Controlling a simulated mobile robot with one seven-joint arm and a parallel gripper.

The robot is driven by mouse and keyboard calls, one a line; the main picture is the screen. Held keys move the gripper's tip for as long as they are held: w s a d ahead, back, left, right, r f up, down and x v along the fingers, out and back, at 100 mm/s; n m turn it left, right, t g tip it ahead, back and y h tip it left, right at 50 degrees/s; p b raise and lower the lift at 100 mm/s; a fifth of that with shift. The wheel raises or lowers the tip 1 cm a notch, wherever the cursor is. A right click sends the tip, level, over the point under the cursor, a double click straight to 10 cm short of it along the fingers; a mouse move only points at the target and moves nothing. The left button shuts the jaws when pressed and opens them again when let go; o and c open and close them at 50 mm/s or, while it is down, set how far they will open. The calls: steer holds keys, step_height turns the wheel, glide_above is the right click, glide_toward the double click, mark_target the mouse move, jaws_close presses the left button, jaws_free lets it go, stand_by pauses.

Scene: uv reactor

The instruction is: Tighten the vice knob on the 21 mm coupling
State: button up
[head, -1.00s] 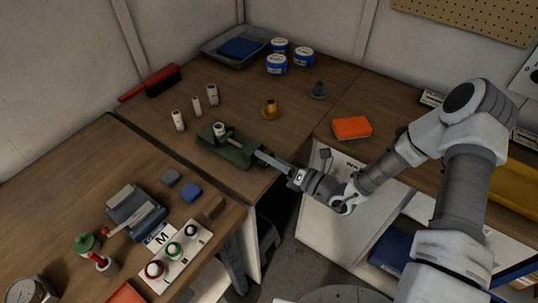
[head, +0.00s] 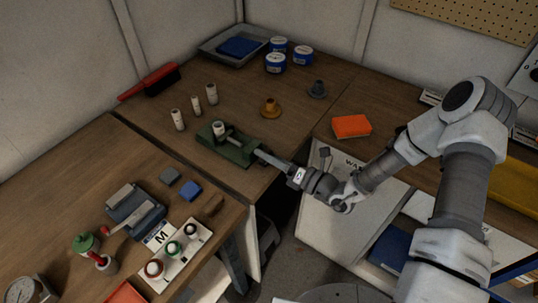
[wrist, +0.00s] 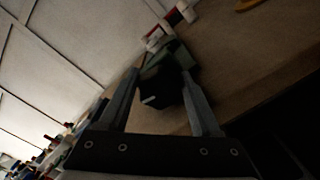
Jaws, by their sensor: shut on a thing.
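A green vice (head: 225,149) sits near the front edge of the far bench in the head view. A short white coupling (head: 219,128) stands upright in it; its size cannot be read. My gripper (head: 261,152) reaches the vice from the right, at its knob end. In the wrist view the two fingers of my gripper (wrist: 161,80) lie on either side of the dark vice knob (wrist: 162,88), shut on it. The knob has a short white mark on its face. In the head view the knob is hidden by the fingers. The green vice also shows beyond the knob in the wrist view (wrist: 176,53).
Several white cylinders (head: 178,120) stand left of the vice. An orange-brown flanged part (head: 270,108) and a grey one (head: 317,89) stand behind it. The near bench holds a grey-blue block fixture (head: 135,213) and a white tray (head: 172,268). A dark gap lies below my gripper.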

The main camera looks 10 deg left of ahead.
steer(key=shift+s+a+f+g, duration=0.1)
steer(key=shift+s+f+g, duration=0.2)
steer(key=shift+s+f, duration=0.2)
steer(key=o, duration=1.4)
steer(key=shift+c, duration=0.2)
steer(key=shift+w+r, duration=0.15)
steer(key=shift+r, duration=0.1)
steer(key=shift+v, duration=0.75)
steer(key=p+v, duration=0.2)
steer(key=v, duration=1.6)
steer(key=shift+d+r, duration=0.25)
steer(key=shift+r, duration=0.1)
